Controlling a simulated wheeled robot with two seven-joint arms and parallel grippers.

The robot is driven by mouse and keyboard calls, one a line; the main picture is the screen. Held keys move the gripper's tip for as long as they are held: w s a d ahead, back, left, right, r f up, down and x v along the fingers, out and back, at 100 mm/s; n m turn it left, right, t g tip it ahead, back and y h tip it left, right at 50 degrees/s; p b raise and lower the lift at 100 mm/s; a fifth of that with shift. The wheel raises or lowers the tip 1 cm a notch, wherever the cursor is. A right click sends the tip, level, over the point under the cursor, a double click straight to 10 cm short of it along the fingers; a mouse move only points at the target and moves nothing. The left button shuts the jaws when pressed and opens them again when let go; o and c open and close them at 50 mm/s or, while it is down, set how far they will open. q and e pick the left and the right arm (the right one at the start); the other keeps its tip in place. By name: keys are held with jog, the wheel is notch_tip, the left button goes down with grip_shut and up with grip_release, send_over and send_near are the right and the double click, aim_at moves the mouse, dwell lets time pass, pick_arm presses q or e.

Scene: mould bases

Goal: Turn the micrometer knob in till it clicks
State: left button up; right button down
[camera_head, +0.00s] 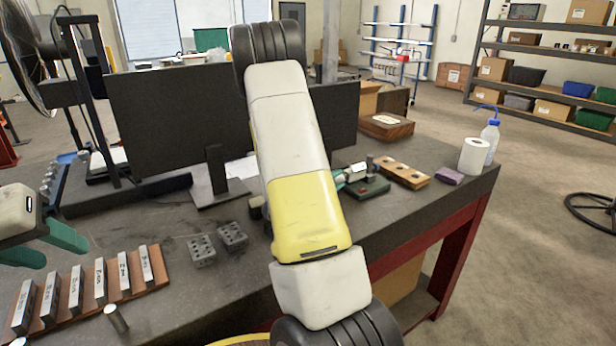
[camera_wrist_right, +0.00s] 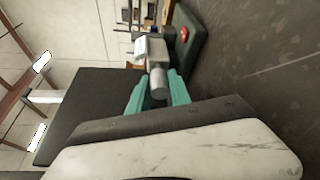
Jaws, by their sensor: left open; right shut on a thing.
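The micrometer (camera_head: 356,172) is held in a small dark green stand (camera_head: 372,189) on the workbench, just right of my right forearm in the head view. In the right wrist view its grey knob (camera_wrist_right: 158,84) points toward my palm, and the stand (camera_wrist_right: 197,42) shows a red round part. My right gripper (camera_wrist_right: 157,92) has its green fingers on both sides of the knob, shut on it. In the head view my forearm hides most of that gripper. My left gripper (camera_head: 44,247) is open and empty at the left edge, above the bench.
A wooden rack of labelled blocks (camera_head: 98,283) and two drilled metal blocks (camera_head: 232,234) lie front left. A monitor (camera_head: 180,120) stands behind.

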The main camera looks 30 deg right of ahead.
dwell(0.3)
jog(key=c, duration=1.2)
grip_release()
